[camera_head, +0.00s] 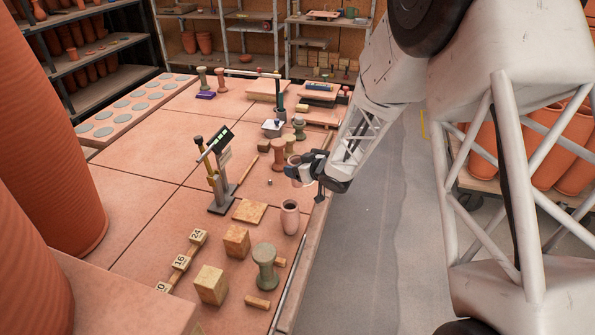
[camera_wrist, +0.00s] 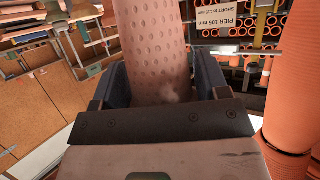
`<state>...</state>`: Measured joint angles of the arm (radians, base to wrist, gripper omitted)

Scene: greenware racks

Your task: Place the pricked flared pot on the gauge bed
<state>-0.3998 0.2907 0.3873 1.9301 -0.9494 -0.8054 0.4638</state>
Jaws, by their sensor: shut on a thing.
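The pricked pot (camera_wrist: 155,45) is pinkish clay with rows of small dimples; it rises between my gripper's fingers in the wrist view, and its top is cut off there. My gripper (camera_wrist: 150,85) is shut on it. In the head view my gripper (camera_head: 308,168) is above the right side of the table, and the pot in it is small and mostly hidden. A gauge with a lit display (camera_head: 221,140) stands left of my gripper, on a dark grey base (camera_head: 222,203). I cannot tell which surface is the gauge bed.
A smooth pinkish pot (camera_head: 290,217) stands upright below my gripper in the picture. A flat clay tile (camera_head: 249,211), wooden blocks (camera_head: 211,284), a grey-green spool (camera_head: 264,267) and numbered blocks (camera_head: 181,262) are nearby. Table space left of the gauge is clear.

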